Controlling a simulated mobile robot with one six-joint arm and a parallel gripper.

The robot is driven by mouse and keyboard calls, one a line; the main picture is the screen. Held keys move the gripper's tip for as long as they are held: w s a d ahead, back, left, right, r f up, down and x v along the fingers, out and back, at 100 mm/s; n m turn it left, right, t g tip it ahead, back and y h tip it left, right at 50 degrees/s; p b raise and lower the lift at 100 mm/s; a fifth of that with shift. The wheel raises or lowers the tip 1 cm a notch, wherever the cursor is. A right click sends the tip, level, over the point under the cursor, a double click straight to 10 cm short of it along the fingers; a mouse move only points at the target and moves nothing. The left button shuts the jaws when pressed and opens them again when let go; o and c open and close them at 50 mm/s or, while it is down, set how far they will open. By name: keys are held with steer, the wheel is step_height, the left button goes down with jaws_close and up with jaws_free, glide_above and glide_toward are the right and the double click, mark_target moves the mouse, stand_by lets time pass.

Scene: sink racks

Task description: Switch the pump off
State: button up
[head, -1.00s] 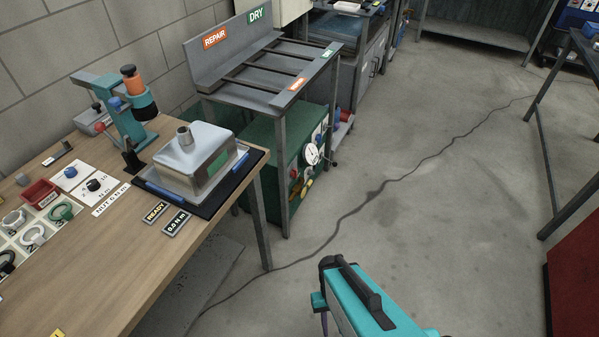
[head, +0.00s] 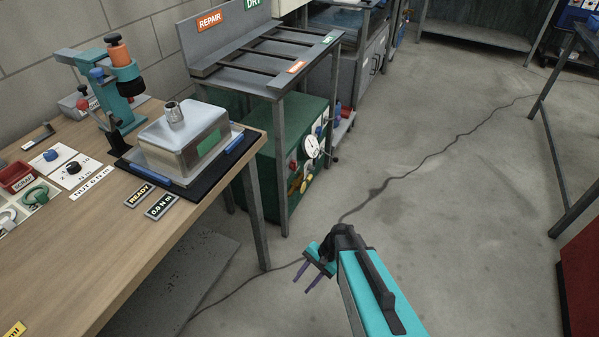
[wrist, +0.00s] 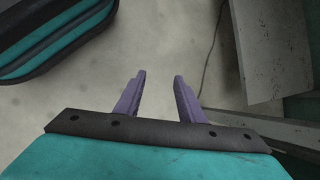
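A green cabinet (head: 262,180), which I take to be the pump unit, stands on the floor under the rack. Its right-hand face carries a round white gauge (head: 312,147), a red knob (head: 293,167) and yellow handles (head: 296,182). These controls are small, and I cannot tell which is the switch or how it is set. My gripper (head: 304,279) is in front of the cabinet, apart from it, over the floor. In the wrist view my gripper (wrist: 160,78) has its two purple fingers apart, with nothing between them.
The wooden bench (head: 150,240) at left holds a silver box (head: 186,140) on a black mat and a teal press (head: 118,85). The grey rack (head: 268,85) covers the cabinet, its front leg (head: 283,180) close by. A red cabinet (head: 582,275) is at right.

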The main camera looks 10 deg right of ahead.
steer(key=w+f+m+t+y+b, duration=0.1)
steer(key=w+m+t+y+b, duration=0.4)
steer(key=w, duration=0.8)
steer(key=m+t+y+b, duration=0.3)
steer(key=m+t+b, duration=0.65)
steer(key=b, duration=0.65)
glide_toward(296, 162)
steer(key=s+d+m+g, duration=0.1)
steer(key=s+d+g, duration=0.1)
steer(key=d, duration=0.3)
steer(key=shift+r, duration=0.3)
steer(key=b+x, duration=0.4)
steer(key=x, duration=0.8)
steer(key=shift+w+a, duration=0.15)
steer(key=shift+a, duration=0.1)
steer(key=shift+w+a+r+b, duration=0.1)
steer(key=shift+w+a+b, duration=0.2)
steer(key=shift+a, duration=0.15)
